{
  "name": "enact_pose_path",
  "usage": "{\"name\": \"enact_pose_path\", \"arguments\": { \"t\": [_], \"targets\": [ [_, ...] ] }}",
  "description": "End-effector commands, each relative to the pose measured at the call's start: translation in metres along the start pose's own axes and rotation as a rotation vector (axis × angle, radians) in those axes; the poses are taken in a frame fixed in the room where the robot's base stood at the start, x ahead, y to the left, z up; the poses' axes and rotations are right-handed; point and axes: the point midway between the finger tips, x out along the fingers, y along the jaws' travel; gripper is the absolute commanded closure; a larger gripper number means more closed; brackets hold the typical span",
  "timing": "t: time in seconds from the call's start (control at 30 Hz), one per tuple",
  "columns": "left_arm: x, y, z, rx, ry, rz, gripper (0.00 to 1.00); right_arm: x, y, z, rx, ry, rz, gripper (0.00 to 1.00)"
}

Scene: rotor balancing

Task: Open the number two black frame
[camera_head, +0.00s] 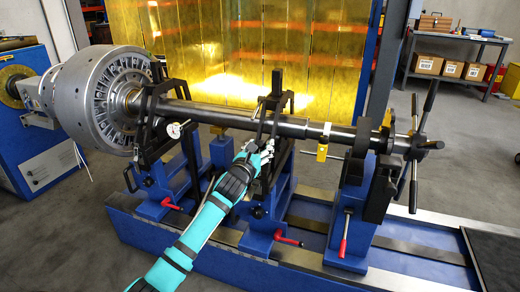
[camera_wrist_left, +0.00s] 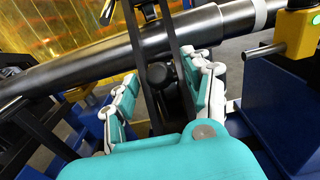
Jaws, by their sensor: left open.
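The middle black frame (camera_head: 276,100) stands upright around the long steel shaft (camera_head: 232,116), on a blue stand (camera_head: 278,195). In the left wrist view, its dark bars (camera_wrist_left: 176,50) cross the shaft (camera_wrist_left: 120,53). A round black knob (camera_wrist_left: 160,75) is on the frame just below the shaft. My left gripper (camera_head: 258,156) is at the near side of this frame, below the shaft. In the left wrist view, my left gripper (camera_wrist_left: 165,85) is open, with its white and teal fingers on either side of the knob. Contact with the knob cannot be told. My right gripper is not in view.
Another black frame (camera_head: 148,120) holds the shaft beside the grey rotor (camera_head: 88,98). A right-hand stand (camera_head: 352,215) and a black spoked handwheel (camera_head: 416,146) are at the shaft's right end. Red levers (camera_head: 288,240) stick out low in front. A yellow piece (camera_head: 322,152) hangs under the shaft.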

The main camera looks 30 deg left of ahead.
Motion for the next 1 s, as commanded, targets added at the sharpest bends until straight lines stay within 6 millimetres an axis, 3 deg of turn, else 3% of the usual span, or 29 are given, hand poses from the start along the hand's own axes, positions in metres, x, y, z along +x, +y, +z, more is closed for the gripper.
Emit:
{"name": "enact_pose_path", "arguments": {
  "t": [0.23, 0.63, 1.0],
  "targets": [
    [0.0006, -0.0003, 0.0001, 0.0, 0.0, -0.001, 0.5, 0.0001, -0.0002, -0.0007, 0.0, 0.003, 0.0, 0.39],
    [0.0003, -0.0002, 0.0001, 0.0, 0.0, -0.001, 1.0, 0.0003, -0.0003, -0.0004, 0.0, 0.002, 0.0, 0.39],
    [0.0004, -0.0003, 0.0012, 0.0, 0.001, -0.001, 1.0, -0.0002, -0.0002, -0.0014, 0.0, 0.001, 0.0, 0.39]
  ]
}}
